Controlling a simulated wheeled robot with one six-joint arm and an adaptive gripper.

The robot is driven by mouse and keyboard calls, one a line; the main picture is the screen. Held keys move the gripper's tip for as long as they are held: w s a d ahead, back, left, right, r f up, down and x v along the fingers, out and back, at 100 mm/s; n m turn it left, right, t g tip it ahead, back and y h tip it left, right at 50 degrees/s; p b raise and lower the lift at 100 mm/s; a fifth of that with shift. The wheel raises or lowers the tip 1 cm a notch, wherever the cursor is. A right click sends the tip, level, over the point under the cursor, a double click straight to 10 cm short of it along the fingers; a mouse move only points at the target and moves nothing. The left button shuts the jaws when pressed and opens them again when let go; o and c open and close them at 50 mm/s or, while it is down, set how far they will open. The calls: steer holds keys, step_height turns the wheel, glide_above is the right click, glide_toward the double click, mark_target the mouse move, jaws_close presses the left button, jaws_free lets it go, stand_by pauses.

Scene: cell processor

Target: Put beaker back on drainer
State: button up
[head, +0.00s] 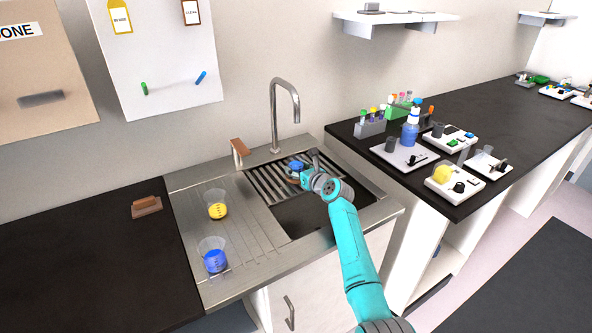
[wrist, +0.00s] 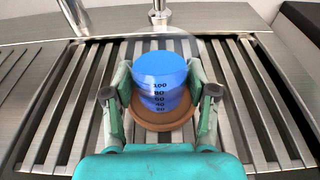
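A clear beaker (wrist: 160,78) with blue contents and black volume marks stands upright on a round brown disc (wrist: 163,122) on the slatted rack over the sink. In the head view the beaker (head: 295,165) is partly hidden by my gripper (head: 304,175). In the wrist view the fingers of my gripper (wrist: 160,92) stand on both sides of the beaker, very near its wall. Whether the pads press on it cannot be told. The ridged steel drainer (head: 237,246) is left of the sink basin and holds a yellow-filled beaker (head: 217,206) and another blue-filled beaker (head: 213,256).
The tap (head: 284,110) rises behind the rack (head: 262,181). A brown-topped stand (head: 239,148) is at the sink's back edge. A brush-like brown block (head: 146,205) lies on the left black counter. Lab devices and bottles crowd the right counter. The drainer's right part is clear.

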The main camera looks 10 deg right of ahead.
jaws_close()
steer(key=shift+r, duration=0.1)
steer(key=shift+r, duration=0.4)
steer(key=shift+r, duration=0.9)
steer(key=s+a+r+n+g+y, duration=0.1)
steer(key=s+a+r+y, duration=0.15)
steer(key=s+a, duration=0.45)
steer(key=s+a+r+n+g+y, duration=0.1)
steer(key=s+a+r+n, duration=0.15)
steer(key=s, duration=0.95)
steer(key=s+a+r+n+g+y, duration=0.1)
steer(key=s+a+r+y, duration=0.15)
steer(key=s+a, duration=0.45)
steer(key=shift+h, duration=0.5)
steer(key=shift+s+d+f, duration=0.35)
steer(key=shift+f, duration=1.15)
steer(key=shift+s+d+f, duration=0.3)
steer(key=shift+s+f, duration=0.1)
steer(key=shift+f, duration=1.05)
steer(key=shift+s+d+f, duration=0.35)
steer(key=shift+f, duration=1.15)
